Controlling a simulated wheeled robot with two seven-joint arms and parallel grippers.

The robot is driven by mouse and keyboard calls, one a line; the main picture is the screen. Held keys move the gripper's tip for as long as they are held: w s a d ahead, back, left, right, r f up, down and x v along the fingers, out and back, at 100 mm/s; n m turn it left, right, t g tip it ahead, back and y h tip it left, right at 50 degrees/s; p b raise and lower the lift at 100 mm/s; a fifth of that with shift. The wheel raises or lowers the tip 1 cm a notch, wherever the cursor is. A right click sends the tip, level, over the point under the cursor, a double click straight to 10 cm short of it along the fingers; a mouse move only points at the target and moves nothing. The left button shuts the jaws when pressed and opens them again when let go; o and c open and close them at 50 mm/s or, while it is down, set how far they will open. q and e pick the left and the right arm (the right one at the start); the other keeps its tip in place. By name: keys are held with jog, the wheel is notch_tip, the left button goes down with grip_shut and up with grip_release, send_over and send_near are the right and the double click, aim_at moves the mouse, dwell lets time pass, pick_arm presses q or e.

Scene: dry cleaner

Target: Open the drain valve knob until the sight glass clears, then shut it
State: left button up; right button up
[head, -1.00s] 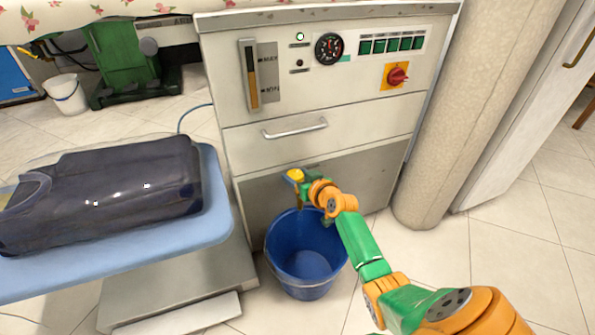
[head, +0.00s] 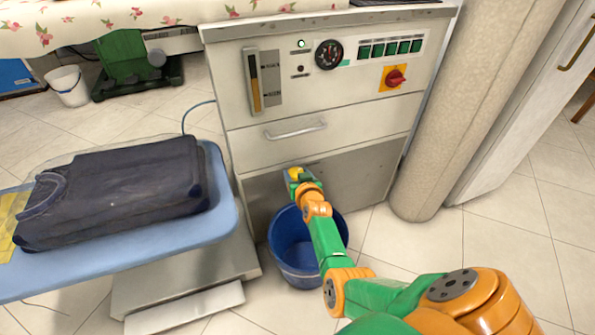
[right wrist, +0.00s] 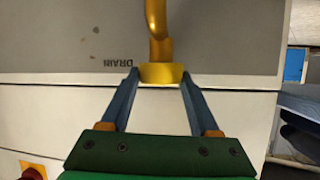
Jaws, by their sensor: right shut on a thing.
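The brass drain valve knob (right wrist: 161,74) sits between the two fingers of my right gripper (right wrist: 160,80), which is shut on it. A curved brass pipe (right wrist: 158,30) and an upside-down DRAIN label lie beyond the knob in the right wrist view. In the head view the yellow knob (head: 293,174) is low on the machine's front, largely hidden by the right gripper (head: 297,181). The sight glass (head: 254,82) on the upper panel shows amber in its lower part, up to between the MAX and MIN marks. My left gripper is not in view.
A blue bucket (head: 291,249) stands on the floor below the valve, partly behind my right arm. A drawer handle (head: 295,130) and a red switch (head: 395,78) are above. A blue padded board (head: 120,262) with a dark garment is at left; a column (head: 440,160) at right.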

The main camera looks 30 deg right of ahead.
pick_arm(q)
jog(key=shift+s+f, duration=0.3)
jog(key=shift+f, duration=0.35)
pick_arm(e)
jog(key=shift+a+m+h, duration=0.1)
jog(key=shift+m+h, duration=0.5)
jog(key=shift+h, duration=0.1)
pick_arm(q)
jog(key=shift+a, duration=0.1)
pick_arm(e)
jog(key=o, duration=1.4)
jog(key=shift+c, duration=0.2)
pick_arm(q)
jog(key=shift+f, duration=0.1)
jog(key=shift+p, duration=0.3)
